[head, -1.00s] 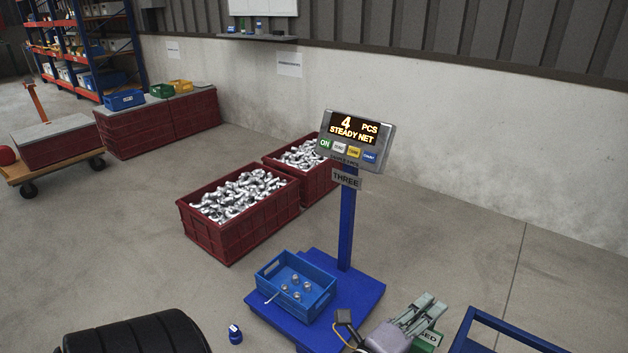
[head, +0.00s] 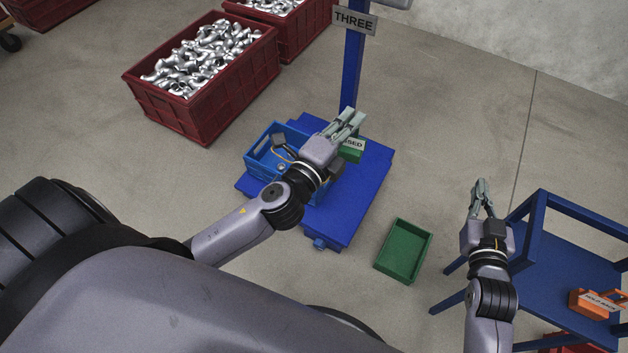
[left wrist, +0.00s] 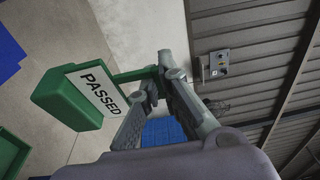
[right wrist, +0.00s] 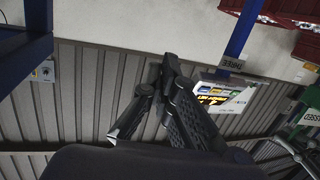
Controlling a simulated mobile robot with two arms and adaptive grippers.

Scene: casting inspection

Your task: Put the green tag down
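The green tag (head: 352,151) with its white "PASSED" plate is held by my left gripper (head: 350,121) in the head view. It appears over the back right part of the blue scale platform (head: 362,192); its height is hard to tell. In the left wrist view the green tag (left wrist: 68,100) hangs to the left, and its thin green bar runs to the closed fingers (left wrist: 165,75). My right gripper (head: 482,190) is empty beside the blue stand, and its fingers come together in the right wrist view (right wrist: 165,80).
A blue crate (head: 262,148) with metal parts stands on the platform, partly hidden by my left arm. A green tray (head: 403,250) lies on the floor. The blue stand (head: 562,262) holds an orange tag (head: 594,302). Red bins (head: 205,105) of castings stand behind.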

